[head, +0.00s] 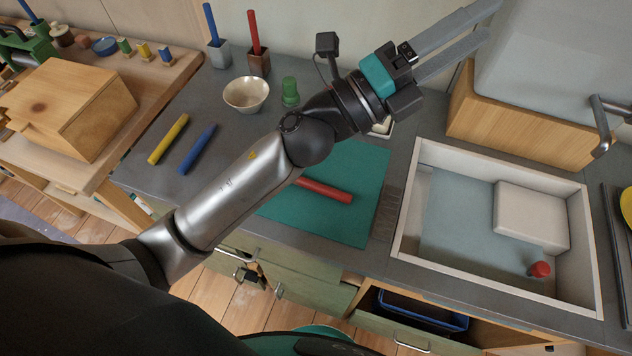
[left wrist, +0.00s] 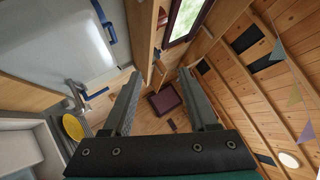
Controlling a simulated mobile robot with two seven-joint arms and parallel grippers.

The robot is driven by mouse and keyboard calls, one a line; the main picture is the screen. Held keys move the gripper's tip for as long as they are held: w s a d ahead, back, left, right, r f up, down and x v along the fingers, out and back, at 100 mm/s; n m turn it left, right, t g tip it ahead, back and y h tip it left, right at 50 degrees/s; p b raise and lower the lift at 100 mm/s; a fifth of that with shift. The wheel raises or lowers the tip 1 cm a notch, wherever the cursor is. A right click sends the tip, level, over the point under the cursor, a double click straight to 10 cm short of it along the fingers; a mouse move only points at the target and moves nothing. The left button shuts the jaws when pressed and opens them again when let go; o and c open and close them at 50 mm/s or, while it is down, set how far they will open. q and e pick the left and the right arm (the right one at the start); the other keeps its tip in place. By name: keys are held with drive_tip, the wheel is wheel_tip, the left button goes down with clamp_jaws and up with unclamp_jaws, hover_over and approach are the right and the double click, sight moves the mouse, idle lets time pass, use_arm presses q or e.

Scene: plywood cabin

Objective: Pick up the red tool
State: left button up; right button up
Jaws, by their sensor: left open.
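A red stick-shaped tool (head: 326,191) lies on the green mat (head: 345,225) on the grey counter in the head view. My left forearm crosses above it and may hide its left end. Another red stick (head: 254,34) stands upright in a brown holder (head: 257,63) near the wall. My left gripper (head: 488,20) is raised at the upper right, away from both, with its fingers apart and nothing between them. The left wrist view shows the open fingers (left wrist: 161,82) against the cabin floor and wall, with no red tool. My right gripper is in neither view.
A sink (head: 465,255) with a white block (head: 530,215) and a small red-capped object (head: 539,269) is at right. A bowl (head: 246,94), green object (head: 290,91), yellow stick (head: 168,139) and blue stick (head: 197,150) are on the counter. A wooden box (head: 75,105) stands left.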

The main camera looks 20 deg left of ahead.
use_arm(q)
drive_tip(key=s+d+f+m+g+h, duration=0.2)
drive_tip(key=s+d+m+g, duration=0.35)
drive_tip(key=m+g, duration=0.55)
drive_tip(key=m+g+y, duration=0.3)
drive_tip(key=m+y, duration=1)
drive_tip(key=y, duration=0.7)
hover_over(324, 187)
wheel_tip(324, 187, down, 20)
wheel_tip(324, 187, down, 14)
drive_tip(key=shift+f, duration=0.25)
clamp_jaws()
